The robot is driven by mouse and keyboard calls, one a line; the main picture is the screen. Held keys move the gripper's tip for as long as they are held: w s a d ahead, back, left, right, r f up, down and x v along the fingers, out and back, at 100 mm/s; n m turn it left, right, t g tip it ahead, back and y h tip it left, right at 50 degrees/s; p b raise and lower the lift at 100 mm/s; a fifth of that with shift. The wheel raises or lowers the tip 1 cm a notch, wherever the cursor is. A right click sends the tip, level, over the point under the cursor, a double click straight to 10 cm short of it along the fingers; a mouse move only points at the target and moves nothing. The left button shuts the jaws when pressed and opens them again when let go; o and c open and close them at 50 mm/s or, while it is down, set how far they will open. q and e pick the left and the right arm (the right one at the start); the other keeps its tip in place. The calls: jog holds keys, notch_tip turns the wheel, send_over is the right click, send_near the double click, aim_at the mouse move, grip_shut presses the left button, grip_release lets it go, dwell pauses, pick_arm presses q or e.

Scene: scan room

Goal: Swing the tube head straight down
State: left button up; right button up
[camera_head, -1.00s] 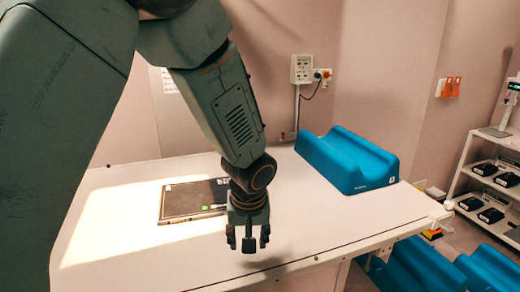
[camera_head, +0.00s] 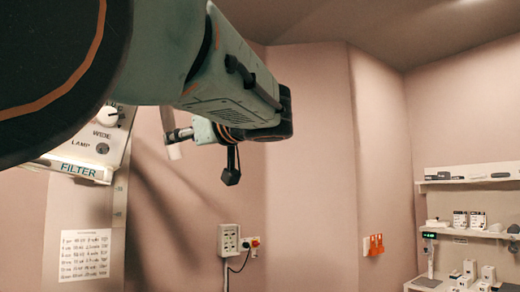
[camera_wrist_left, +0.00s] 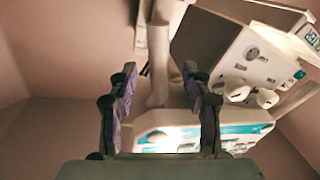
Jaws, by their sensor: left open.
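The tube head (camera_head: 100,138) is a pale box with a knob and LAMP and FILTER labels, at the left of the head view, partly hidden behind my left arm. In the left wrist view the tube head (camera_wrist_left: 235,52) is tilted at the upper right, its knobs and FILTER label showing. A white body with a teal band (camera_wrist_left: 245,130) lies below it. My left gripper (camera_wrist_left: 159,72) is open and empty, with a pale post between and beyond its fingers. In the head view my left gripper (camera_head: 203,150) is raised before the wall, partly hidden by its wrist. Contact cannot be told.
A printed sheet (camera_head: 85,255) hangs on the wall at lower left. Shelves (camera_head: 470,232) with small boxes stand at the right. The wall area right of my gripper is clear.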

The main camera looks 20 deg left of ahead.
pick_arm(q)
jog(key=p+x, duration=0.2)
jog(key=x, duration=0.4)
jog(key=shift+w+a, duration=0.15)
jog(key=shift+a, duration=0.2)
jog(key=shift+w+a+f, duration=0.15)
jog(key=shift+a, duration=0.15)
jog(key=shift+d, duration=0.55)
jog(key=shift+c, duration=1)
jog(key=shift+a, duration=0.35)
jog(key=c, duration=0.4)
grip_shut()
